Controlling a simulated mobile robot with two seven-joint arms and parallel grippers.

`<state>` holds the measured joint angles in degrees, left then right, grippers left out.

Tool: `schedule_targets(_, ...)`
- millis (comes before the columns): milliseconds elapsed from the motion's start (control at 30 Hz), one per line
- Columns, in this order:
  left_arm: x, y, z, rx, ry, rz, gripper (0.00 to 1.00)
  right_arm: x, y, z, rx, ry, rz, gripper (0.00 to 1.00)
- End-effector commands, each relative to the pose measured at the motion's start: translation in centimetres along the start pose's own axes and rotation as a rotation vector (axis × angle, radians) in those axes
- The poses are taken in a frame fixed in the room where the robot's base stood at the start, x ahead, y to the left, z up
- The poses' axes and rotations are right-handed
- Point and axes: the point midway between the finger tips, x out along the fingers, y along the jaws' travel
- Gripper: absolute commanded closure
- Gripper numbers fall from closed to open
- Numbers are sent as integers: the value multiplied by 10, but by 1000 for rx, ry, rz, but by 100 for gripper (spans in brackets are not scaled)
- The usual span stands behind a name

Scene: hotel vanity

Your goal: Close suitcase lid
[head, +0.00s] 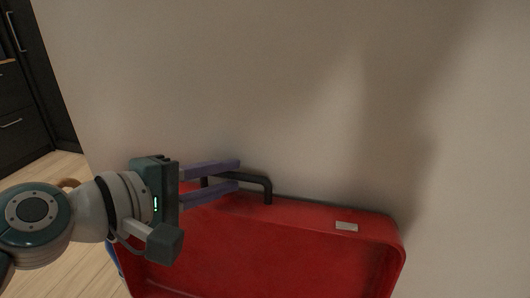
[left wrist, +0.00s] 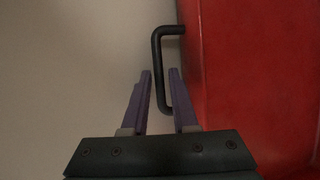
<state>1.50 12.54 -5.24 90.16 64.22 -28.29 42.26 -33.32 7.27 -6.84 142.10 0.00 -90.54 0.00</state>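A red suitcase (head: 290,238) stands against the pale wall in the head view, and I see into a hollow red shell. I cannot tell which part is the lid. A black handle (head: 268,188) is on its upper edge; it also shows in the left wrist view (left wrist: 157,62) beside the red side (left wrist: 250,75). My left gripper (head: 239,174) has its two purple fingers apart at the handle. In the left wrist view the handle's bar passes between the fingers (left wrist: 160,72); I cannot tell whether they touch it. My right gripper is out of view.
The pale wall (head: 270,80) is close behind the suitcase. Dark cabinets (head: 22,110) stand at the far left. Wooden floor (head: 75,175) shows at the left. A small pale label (head: 346,226) is on the suitcase's upper edge.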

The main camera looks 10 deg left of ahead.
Motion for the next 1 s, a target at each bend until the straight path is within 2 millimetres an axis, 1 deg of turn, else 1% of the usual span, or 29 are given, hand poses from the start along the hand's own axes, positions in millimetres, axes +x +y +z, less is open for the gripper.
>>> schedule_targets(33,0,0,0,0,0,0,73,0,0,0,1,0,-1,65)
schedule_targets(233,0,0,0,0,0,0,95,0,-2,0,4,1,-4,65)
schedule_targets(267,0,0,0,0,0,0,99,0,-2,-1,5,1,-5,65)
schedule_targets(300,0,0,0,0,0,0,100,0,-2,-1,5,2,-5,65)
schedule_targets(1000,0,0,0,0,0,0,100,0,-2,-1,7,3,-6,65)
